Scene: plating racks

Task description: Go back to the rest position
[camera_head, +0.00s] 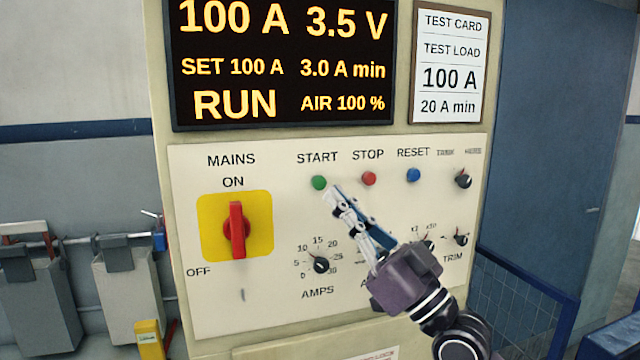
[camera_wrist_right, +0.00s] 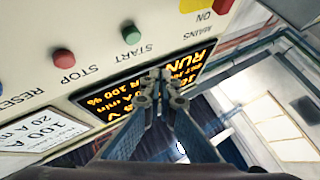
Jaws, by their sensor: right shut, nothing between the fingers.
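My right gripper (camera_head: 337,194) is in front of the control panel (camera_head: 215,310), with its fingertips just below and to the right of the green START button (camera_head: 319,183). Its fingers are shut with nothing between them. In the right wrist view, the closed fingertips (camera_wrist_right: 162,80) show against the display, and the green button (camera_wrist_right: 128,28) stands apart from them. The red STOP button (camera_head: 369,178) is right of START. The gripper and arm hide part of the lower middle of the panel. My left gripper is in neither view.
The display (camera_head: 283,62) reads 100 A, 3.5 V and RUN. The red mains switch (camera_head: 236,230) is upright on yellow. A blue RESET button (camera_head: 413,175) and several black knobs are on the panel. A test card (camera_head: 449,62) hangs upper right; a blue mesh fence (camera_head: 520,310) stands lower right.

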